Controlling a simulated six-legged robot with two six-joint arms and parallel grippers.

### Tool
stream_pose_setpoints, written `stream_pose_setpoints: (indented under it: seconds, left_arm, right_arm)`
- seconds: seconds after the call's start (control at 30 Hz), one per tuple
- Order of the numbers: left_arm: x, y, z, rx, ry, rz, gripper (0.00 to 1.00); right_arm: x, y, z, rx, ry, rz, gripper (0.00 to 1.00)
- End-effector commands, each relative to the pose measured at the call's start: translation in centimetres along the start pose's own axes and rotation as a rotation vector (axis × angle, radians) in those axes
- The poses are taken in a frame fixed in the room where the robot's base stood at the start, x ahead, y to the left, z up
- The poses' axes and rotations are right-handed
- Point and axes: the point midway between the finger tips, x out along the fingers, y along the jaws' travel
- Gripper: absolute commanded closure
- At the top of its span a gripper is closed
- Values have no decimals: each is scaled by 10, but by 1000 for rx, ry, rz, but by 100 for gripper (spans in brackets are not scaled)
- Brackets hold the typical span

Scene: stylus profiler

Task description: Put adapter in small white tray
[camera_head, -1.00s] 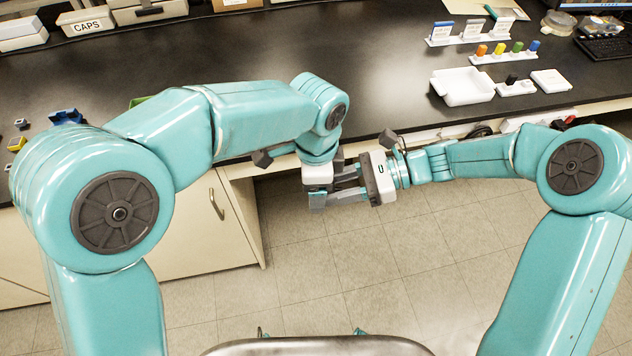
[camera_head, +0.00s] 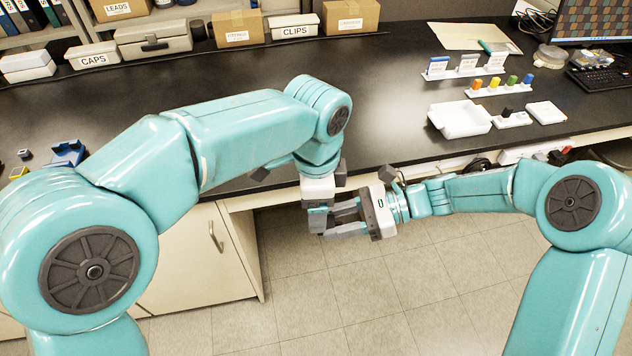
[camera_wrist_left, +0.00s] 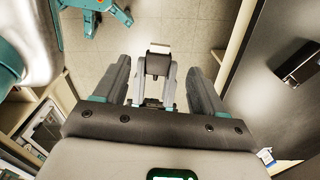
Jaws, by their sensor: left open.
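My left gripper (camera_head: 317,222) hangs in front of the bench edge, over the floor, with its two fingers (camera_wrist_left: 160,90) apart in the left wrist view. My right gripper (camera_head: 335,222) comes in from the right close beside it, its fingers apart and pointing left. They overlap in the head view, and I cannot tell if they touch. A grey two-fingered shape (camera_wrist_left: 153,85), seemingly my right gripper, shows between the left fingers. I make out no adapter in either gripper and cannot identify it elsewhere. A small open white tray (camera_head: 462,120) stands on the bench at right.
Beside the tray are a white block with a black piece (camera_head: 511,119) and a flat white block (camera_head: 546,112). Behind stands a rack of coloured pieces (camera_head: 498,87). Blue parts (camera_head: 66,153) lie at far left. Labelled boxes (camera_head: 236,28) line the back. The bench middle is clear.

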Motion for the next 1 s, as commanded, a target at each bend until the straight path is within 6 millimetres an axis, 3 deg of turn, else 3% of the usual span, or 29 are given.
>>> stream_pose_setpoints:
  seconds: [0.2,0.4,0.57,1.0]
  left_arm:
    - [-41,0,-1,1,2,-1,30]
    - [-61,0,0,1,0,1,30]
    - [-65,0,0,1,0,1,30]
    - [-64,0,0,1,0,2,30]
  right_arm:
    - [0,0,0,0,0,0,100]
    - [0,0,0,0,0,0,100]
    - [5,-4,-3,-12,-2,35,100]
    - [39,-35,-31,-102,-2,326,100]
